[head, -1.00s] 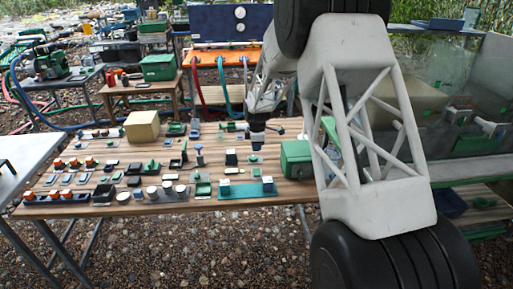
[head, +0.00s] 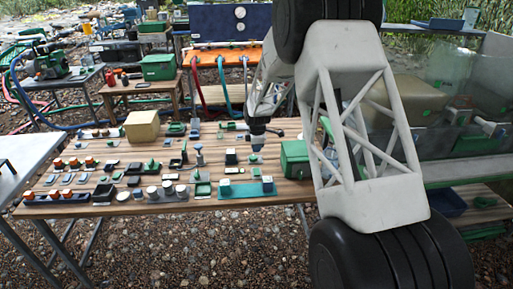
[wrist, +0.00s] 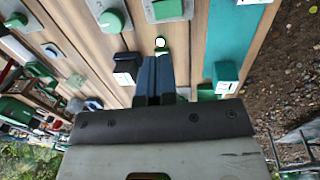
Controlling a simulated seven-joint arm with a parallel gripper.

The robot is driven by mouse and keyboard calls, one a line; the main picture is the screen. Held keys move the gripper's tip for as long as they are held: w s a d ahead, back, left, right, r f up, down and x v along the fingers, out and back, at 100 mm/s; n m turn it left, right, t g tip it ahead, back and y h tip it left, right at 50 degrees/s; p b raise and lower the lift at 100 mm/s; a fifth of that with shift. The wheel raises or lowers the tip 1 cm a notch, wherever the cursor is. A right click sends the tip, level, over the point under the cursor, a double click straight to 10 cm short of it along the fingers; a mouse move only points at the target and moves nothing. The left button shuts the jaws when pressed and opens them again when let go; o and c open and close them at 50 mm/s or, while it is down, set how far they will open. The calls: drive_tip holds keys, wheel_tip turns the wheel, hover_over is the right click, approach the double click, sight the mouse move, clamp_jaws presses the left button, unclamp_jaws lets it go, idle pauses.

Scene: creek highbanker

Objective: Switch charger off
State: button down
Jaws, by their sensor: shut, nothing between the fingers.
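My gripper (head: 257,148) is shut and empty, pointing down low over the wooden table. No readable label shows which item is the charger, and no switch position can be read.
The table (head: 120,209) holds many small knobs, switches and boxes. A teal strip (head: 245,190) with two white-and-green blocks lies near the front edge. A green box (head: 294,158) stands right of my gripper, and a tan box (head: 141,126) at the back left. Gravel lies in front.

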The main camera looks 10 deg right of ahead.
sight(256, 172)
drive_tip(key=f, duration=0.4)
drive_tip(key=w+f, duration=0.1)
drive_tip(key=f, duration=0.6)
drive_tip(key=shift+w+f, duration=0.3)
drive_tip(key=shift+f, duration=0.1)
drive_tip(key=shift+f, duration=0.1)
drive_tip(key=shift+f+g, duration=0.1)
drive_tip(key=shift+g, duration=0.2)
drive_tip(key=shift+s, duration=0.7)
drive_tip(key=shift+r, duration=0.3)
